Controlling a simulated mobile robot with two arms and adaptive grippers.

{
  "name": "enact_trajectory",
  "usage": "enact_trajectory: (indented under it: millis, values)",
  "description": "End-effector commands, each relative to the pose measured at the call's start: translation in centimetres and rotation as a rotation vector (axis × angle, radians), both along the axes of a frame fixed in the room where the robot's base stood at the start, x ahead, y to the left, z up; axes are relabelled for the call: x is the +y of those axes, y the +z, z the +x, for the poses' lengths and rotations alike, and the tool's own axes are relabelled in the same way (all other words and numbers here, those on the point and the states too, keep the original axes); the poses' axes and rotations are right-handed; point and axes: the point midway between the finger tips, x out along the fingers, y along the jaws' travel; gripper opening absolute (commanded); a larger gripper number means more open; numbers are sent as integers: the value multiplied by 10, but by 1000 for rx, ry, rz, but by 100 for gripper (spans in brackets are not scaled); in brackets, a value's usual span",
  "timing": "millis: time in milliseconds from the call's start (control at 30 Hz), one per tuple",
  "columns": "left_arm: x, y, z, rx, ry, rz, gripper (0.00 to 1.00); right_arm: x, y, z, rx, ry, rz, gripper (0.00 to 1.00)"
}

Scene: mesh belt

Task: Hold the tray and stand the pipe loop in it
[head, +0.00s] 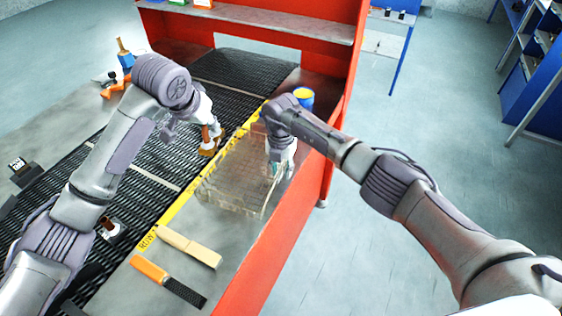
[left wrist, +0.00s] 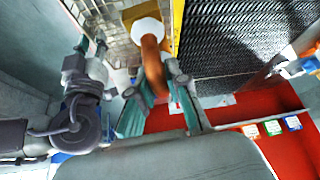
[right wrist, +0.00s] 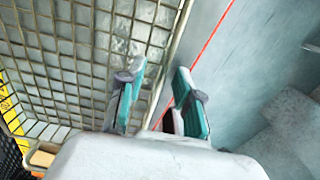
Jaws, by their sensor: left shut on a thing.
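The tray is a clear wire-mesh basket (head: 232,190) on the grey bench strip beside the belt; its mesh fills the left of the right wrist view (right wrist: 75,60). My left gripper (head: 208,132) is shut on the pipe loop (head: 209,148), a copper-coloured pipe with white parts, near the tray's far left side. In the left wrist view the pipe (left wrist: 152,62) runs between the fingers, with the tray's mesh (left wrist: 115,45) beside it. My right gripper (right wrist: 158,105) is open at the tray's right side, a finger on each side of the rim. Contact with the rim cannot be told.
The black mesh belt (head: 150,150) runs left of the yellow edge strip. A wooden block (head: 188,245) and an orange-handled brush (head: 168,280) lie on the near bench. A yellow-topped blue can (head: 304,97) stands behind my right gripper. A red frame wall (head: 290,225) borders the right side.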

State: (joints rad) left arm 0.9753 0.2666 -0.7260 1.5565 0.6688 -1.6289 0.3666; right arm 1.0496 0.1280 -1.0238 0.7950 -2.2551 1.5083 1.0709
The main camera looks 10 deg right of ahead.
Motion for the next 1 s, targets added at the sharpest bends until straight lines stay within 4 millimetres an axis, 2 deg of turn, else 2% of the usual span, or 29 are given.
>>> enact_trajectory:
  millis: [300,500,533,767,800,933,1000]
  values:
    - [0,2,0,-4,0,-2,0,0,-2,0,0,1,0,34]
    - [0,2,0,-4,0,-2,0,0,-2,0,0,1,0,1]
    - [0,2,0,-4,0,-2,0,0,-2,0,0,1,0,0]
    - [0,2,0,-4,0,-2,0,0,-2,0,-1,1,1,0]
    - [0,2,0,-4,0,-2,0,0,-2,0,-1,1,1,10]
    - [0,2,0,-4,0,-2,0,0,-2,0,-1,1,1,31]
    - [0,2,0,-4,0,-2,0,0,-2,0,-1,1,1,31]
